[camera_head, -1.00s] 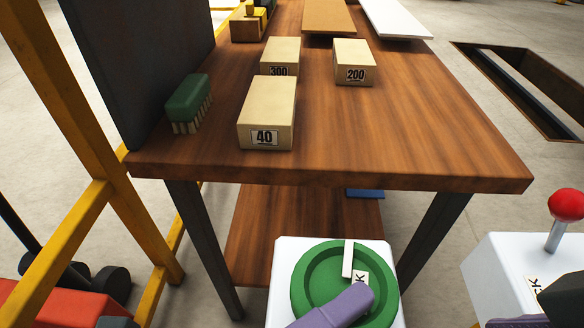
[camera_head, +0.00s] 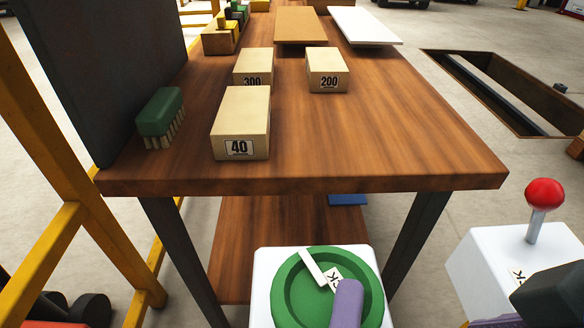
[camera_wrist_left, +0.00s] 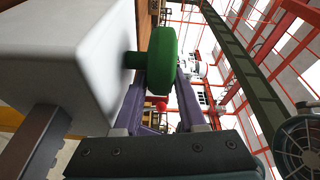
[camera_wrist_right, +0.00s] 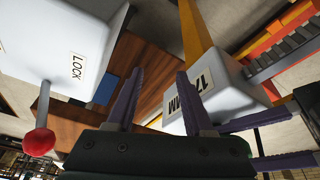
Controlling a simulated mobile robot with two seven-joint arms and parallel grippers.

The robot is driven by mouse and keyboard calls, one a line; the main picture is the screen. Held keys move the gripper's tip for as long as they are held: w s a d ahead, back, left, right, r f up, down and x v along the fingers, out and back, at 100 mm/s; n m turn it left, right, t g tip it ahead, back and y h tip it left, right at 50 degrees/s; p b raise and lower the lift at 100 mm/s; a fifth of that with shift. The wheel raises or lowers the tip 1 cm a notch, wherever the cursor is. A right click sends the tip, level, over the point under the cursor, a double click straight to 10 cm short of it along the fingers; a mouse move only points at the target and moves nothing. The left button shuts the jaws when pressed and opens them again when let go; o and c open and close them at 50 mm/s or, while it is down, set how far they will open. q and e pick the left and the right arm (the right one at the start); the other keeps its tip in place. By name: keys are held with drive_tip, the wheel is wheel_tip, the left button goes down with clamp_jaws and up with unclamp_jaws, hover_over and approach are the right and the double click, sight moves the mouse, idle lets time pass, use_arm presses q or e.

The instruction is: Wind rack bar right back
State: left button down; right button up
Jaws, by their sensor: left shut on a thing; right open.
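A green handwheel (camera_head: 287,290) with a white bar (camera_head: 318,268) across its rim sits on a white box (camera_head: 262,262). A label ending in K shows at the wheel, partly hidden. My left gripper (camera_head: 345,305) is at the wheel's near right side. In the left wrist view its fingers (camera_wrist_left: 160,100) are shut on the green wheel (camera_wrist_left: 162,58), on either side of the rim. My right gripper (camera_wrist_right: 157,95) is open and empty in the right wrist view. A grey toothed bar (camera_wrist_right: 290,45) shows at upper right there; I cannot tell its full extent.
A white LOCK box (camera_wrist_right: 60,50) with a red-knobbed lever (camera_head: 545,195) stands to the right. The wooden table (camera_head: 360,150) behind carries blocks marked 40 (camera_head: 240,120), 300 (camera_head: 253,65) and 200 (camera_head: 328,68), and a green brush (camera_head: 160,112). Yellow frame posts (camera_head: 50,140) stand at left.

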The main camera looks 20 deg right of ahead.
use_arm(q)
drive_tip(key=shift+f, duration=0.15)
drive_tip(key=c, duration=0.8)
unclamp_jaws()
drive_tip(key=shift+o, duration=0.2)
drive_tip(key=v, duration=1)
drive_tip(key=shift+p, duration=0.3)
